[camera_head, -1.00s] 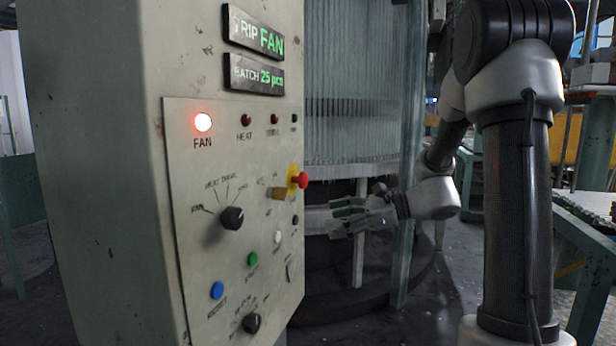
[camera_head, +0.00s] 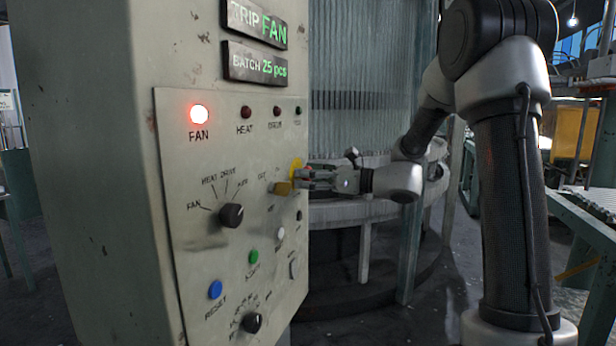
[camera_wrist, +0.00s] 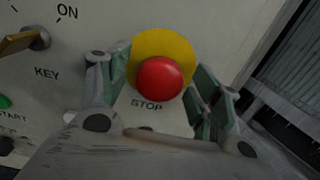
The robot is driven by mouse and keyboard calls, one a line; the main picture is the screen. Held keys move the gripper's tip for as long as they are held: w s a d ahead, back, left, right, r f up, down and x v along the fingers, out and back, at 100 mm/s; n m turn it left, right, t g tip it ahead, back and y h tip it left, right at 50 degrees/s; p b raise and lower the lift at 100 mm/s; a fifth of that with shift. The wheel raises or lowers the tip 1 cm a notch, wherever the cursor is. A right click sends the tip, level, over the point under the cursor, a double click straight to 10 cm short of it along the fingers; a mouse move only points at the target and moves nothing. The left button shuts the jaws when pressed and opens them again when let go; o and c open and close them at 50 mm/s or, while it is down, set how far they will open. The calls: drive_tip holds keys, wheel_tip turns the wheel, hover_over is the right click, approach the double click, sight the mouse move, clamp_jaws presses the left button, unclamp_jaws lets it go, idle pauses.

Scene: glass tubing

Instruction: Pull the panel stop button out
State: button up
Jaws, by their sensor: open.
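The red stop button (camera_wrist: 160,79) sits on a round yellow backing (camera_wrist: 163,45) above the word STOP in the wrist view. My gripper (camera_wrist: 161,90) is open, with one finger on each side of the button; whether the fingers touch it I cannot tell. In the head view my gripper (camera_head: 303,177) is at the right part of the panel (camera_head: 180,140), level with the yellow backing (camera_head: 296,168). There the red button is mostly hidden by the fingers.
A key switch (camera_wrist: 25,40) is left of the button; in the head view it is a brass piece (camera_head: 282,188). A lit red FAN lamp (camera_head: 199,114), a black selector knob (camera_head: 231,215), a green button (camera_head: 254,257) and a blue button (camera_head: 215,289) share the panel. Glass tubing machinery (camera_head: 360,70) stands behind.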

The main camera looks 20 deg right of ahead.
drive_tip(key=shift+w+a, duration=0.1)
drive_tip(key=shift+a, duration=0.1)
clamp_jaws()
drive_tip(key=shift+v, duration=0.75)
unclamp_jaws()
drive_tip(key=shift+d, duration=0.1)
drive_tip(key=v, duration=1.2)
